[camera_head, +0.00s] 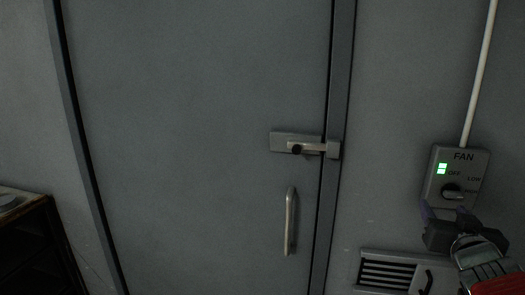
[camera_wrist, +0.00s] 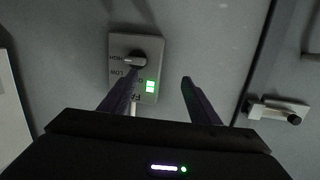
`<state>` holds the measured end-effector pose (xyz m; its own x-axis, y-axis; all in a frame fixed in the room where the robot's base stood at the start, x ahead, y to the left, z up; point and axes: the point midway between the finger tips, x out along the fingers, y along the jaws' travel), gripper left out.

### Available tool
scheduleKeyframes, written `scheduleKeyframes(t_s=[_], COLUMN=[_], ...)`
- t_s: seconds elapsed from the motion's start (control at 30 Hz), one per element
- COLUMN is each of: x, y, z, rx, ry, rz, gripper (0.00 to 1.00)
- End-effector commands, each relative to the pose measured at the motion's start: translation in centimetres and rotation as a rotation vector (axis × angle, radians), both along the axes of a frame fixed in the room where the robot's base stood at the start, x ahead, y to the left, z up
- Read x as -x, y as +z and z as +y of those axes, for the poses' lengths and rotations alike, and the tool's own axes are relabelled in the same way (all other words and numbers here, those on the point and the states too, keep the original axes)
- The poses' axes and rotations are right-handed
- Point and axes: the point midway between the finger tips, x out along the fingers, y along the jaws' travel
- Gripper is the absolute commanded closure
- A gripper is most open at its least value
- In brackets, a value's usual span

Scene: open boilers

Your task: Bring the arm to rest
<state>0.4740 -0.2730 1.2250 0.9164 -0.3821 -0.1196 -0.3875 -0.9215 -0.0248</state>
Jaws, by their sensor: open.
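My gripper (camera_head: 441,218) is at the lower right in the head view, just below the fan control box (camera_head: 456,177) on the wall. In the wrist view my gripper (camera_wrist: 160,84) has its two dark fingers spread apart with nothing between them. The fan box (camera_wrist: 135,67) shows there behind and beside the left finger. Its round knob (camera_wrist: 128,60) is clear of the fingers, and a green light (camera_wrist: 151,86) is lit. I cannot tell whether a finger touches the box.
A closed grey door (camera_head: 195,130) has a sliding latch (camera_head: 305,146) and a vertical handle (camera_head: 290,221). A slotted vent (camera_head: 387,274) is low on the wall near my arm. A white conduit (camera_head: 480,75) rises from the fan box. A dark shelf unit (camera_head: 38,235) stands at the lower left.

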Motion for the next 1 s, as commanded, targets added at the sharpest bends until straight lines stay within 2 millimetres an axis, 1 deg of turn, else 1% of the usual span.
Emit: scheduleKeyframes(t_s=[0.03, 0.13, 0.2, 0.37, 0.47, 0.67, 0.77, 0.9, 1.0], x=[-0.5, -1.0, -0.9, 0.5, 1.9, 5.4, 7.6, 11.1, 13.8], y=[0.1, -0.2, -0.8, -2.8, -4.4, -7.7, -9.3, -11.4, -12.7], z=[1.3, 3.3, 4.8, 8.2, 10.5, 15.5, 18.2, 22.1, 24.6], rx=[-0.011, -0.037, -0.053, -0.081, -0.097, -0.126, -0.139, -0.152, -0.159], ry=[0.006, 0.002, 0.0, 0.0, 0.016, 0.077, 0.128, 0.219, 0.289], rz=[0.011, 0.053, 0.095, 0.22, 0.311, 0.5, 0.598, 0.739, 0.833], gripper=[0.44, 0.44, 0.44, 0.44, 0.44, 0.44, 0.44, 0.44, 0.44])
